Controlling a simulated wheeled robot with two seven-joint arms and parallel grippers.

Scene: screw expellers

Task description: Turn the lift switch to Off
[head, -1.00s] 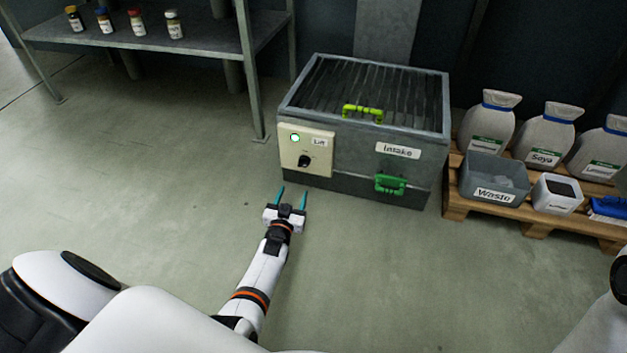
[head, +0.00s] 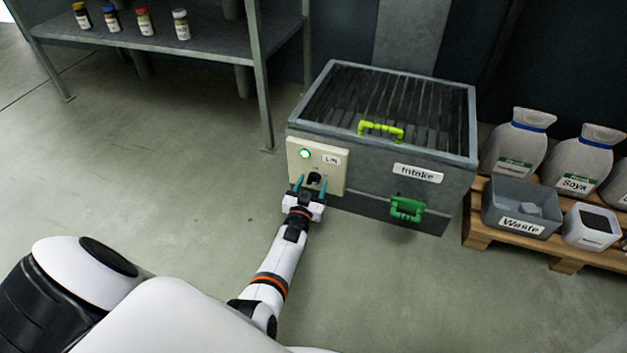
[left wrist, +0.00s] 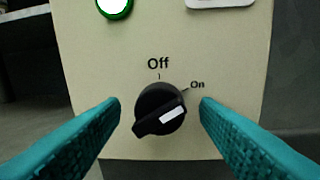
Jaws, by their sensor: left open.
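The lift switch is a black rotary knob (left wrist: 160,109) on a cream panel (head: 334,183) at the left of the intake box's front. In the left wrist view its white mark points right and slightly up, toward the "On" label and away from "Off" at the top. A lit green lamp (head: 305,154) sits above the knob. My left gripper (head: 311,184) is open, its teal fingers on either side of the knob, with gaps visible in the left wrist view (left wrist: 160,112). In the head view the knob (head: 314,178) shows between the fingers. My right gripper is out of view.
The grey intake box (head: 380,172) has a yellow-green handle (head: 381,130) on top and a green handle (head: 406,209) in front. A pallet (head: 480,228) with sacks and a waste bin (head: 521,208) stands right. A shelf (head: 190,48) with bottles stands left. Open floor lies in front.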

